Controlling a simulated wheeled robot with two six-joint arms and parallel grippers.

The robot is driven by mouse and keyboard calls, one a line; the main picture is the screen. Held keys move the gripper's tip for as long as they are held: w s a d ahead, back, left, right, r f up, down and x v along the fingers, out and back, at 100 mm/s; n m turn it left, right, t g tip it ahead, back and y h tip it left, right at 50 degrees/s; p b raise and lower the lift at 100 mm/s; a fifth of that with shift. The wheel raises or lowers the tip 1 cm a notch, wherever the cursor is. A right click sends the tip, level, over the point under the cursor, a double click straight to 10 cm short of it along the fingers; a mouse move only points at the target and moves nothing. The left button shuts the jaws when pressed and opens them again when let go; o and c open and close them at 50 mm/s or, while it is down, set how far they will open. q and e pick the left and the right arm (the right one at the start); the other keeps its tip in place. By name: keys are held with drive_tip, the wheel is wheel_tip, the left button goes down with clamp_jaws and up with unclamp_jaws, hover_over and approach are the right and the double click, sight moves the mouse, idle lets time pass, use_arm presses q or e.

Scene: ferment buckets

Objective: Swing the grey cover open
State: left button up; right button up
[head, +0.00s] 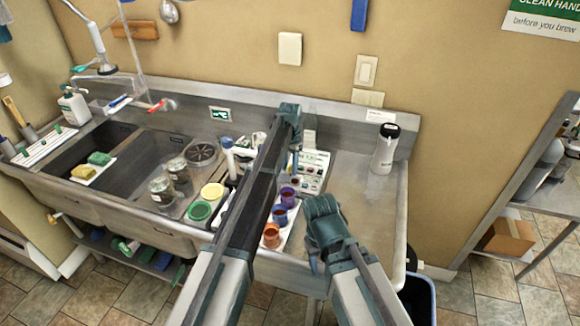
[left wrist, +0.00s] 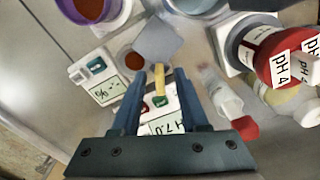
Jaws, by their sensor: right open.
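The grey cover (left wrist: 157,38) is a small flat plate in the left wrist view, just beyond my left fingertips. It partly overlaps a round well with reddish-brown contents (left wrist: 134,61). A yellow strip (left wrist: 160,88) lies between my left fingers, with gaps on both sides. My left gripper (left wrist: 161,75) is open and points down at the white instrument (left wrist: 110,86); in the head view it is above the right end of the counter (head: 295,165). I cannot pick out the cover in the head view. My right gripper (head: 316,258) is open and empty, low over the counter's front.
Orange (head: 271,236), blue and purple cups stand between my arms. A white flask (head: 385,148) stands at right; the counter around it is clear.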

sight(290, 165)
use_arm(q)
wheel_tip(290, 165, up, 14)
drive_tip(key=p, duration=1.4)
drive_tip(key=shift+f, duration=0.15)
